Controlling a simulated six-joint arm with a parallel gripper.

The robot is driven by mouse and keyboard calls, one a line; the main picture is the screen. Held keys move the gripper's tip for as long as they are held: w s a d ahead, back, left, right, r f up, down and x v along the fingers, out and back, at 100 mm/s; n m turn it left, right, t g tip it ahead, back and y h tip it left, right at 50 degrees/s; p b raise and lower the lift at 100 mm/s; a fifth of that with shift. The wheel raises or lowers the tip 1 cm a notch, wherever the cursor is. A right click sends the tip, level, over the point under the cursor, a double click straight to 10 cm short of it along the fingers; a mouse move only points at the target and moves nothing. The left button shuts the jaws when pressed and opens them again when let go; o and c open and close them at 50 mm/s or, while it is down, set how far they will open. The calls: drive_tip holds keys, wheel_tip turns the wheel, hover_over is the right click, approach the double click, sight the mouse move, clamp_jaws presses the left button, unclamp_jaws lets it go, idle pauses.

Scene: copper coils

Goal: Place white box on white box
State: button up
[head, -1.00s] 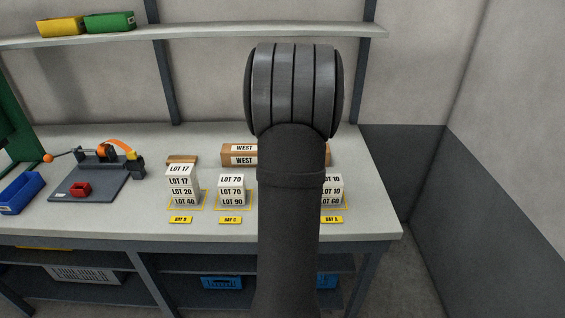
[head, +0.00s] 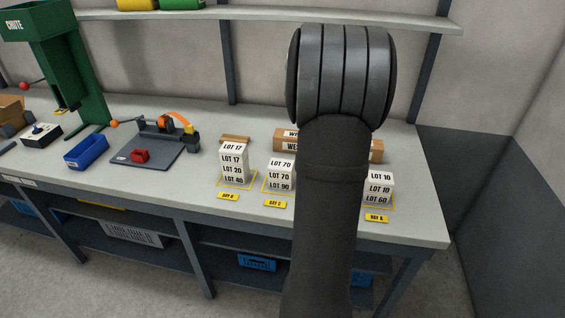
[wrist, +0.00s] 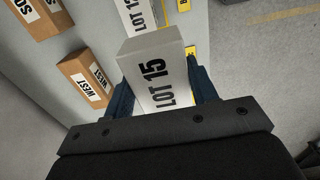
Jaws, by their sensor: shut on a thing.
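My gripper (wrist: 160,88) is shut on a white box marked LOT 15 (wrist: 152,58), with a dark blue finger on each side of it. In the head view my arm hides the gripper and this box. White boxes stand in stacks on the bench: a left stack with LOT 17, LOT 20 and LOT 40 (head: 233,166), a middle stack with LOT 70 and LOT 90 (head: 280,174), and a right stack with LOT 10 and LOT 60 (head: 380,188). In the wrist view another white box (wrist: 136,14) lies past the held one, apart from the gripper; its full label is cut off.
Brown WEST boxes (head: 376,150) stand behind the stacks; one also shows in the wrist view (wrist: 84,80). Yellow bay labels (head: 275,204) mark the bench front. A grey fixture (head: 155,150), blue bin (head: 86,152) and green chute (head: 62,70) are at left. A shelf (head: 300,16) runs above.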

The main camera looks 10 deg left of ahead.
hover_over(281, 164)
wheel_tip(281, 164, down, 7)
drive_tip(key=shift+r, duration=0.1)
drive_tip(key=shift+f, duration=2.05)
drive_tip(key=shift+f, duration=0.2)
drive_tip(key=o, duration=1.1)
drive_tip(key=shift+c, duration=0.2)
drive_tip(key=shift+r, duration=0.1)
wheel_tip(281, 164, up, 12)
